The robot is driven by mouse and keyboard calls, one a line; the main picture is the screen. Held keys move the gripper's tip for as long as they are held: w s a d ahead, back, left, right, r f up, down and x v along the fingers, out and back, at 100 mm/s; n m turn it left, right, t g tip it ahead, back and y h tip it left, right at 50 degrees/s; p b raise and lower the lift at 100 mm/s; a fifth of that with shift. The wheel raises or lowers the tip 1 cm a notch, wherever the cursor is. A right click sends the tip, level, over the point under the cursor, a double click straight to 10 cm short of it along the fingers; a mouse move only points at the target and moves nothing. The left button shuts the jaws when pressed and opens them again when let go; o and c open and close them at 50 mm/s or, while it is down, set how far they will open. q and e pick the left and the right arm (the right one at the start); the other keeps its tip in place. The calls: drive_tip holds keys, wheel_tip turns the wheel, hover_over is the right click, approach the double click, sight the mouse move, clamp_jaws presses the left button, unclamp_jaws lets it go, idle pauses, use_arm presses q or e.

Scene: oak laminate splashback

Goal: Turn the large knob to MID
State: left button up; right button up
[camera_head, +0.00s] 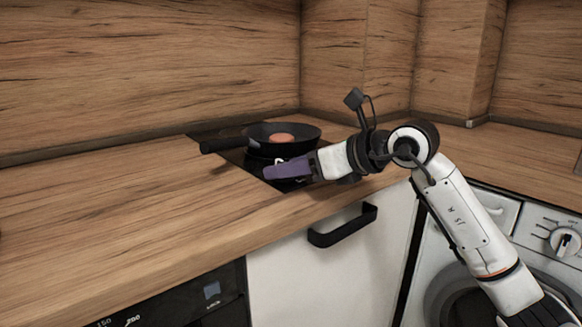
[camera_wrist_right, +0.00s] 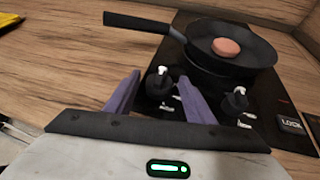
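The black cooktop (camera_wrist_right: 290,118) carries two dark knobs with pale pointers. One knob (camera_wrist_right: 159,84) shows between the purple fingers of my right gripper (camera_wrist_right: 160,76) in the wrist view. The other knob (camera_wrist_right: 236,101) is to its right, outside the fingers. The left one looks slightly larger. The fingers are apart, with gaps visible beside the knob; I see no firm contact. In the head view my right gripper (camera_head: 288,171) is at the cooktop's front edge and hides most of the knobs. The setting marks are too small to read. My left gripper is out of view.
A black frying pan (camera_head: 299,137) with a round orange-brown item (camera_head: 281,138) sits on the cooktop behind the knobs, its handle pointing left. A LOCK key (camera_wrist_right: 291,124) is at right. A drawer handle (camera_head: 342,226) protrudes below.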

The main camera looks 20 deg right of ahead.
drive_tip(key=c, duration=0.9)
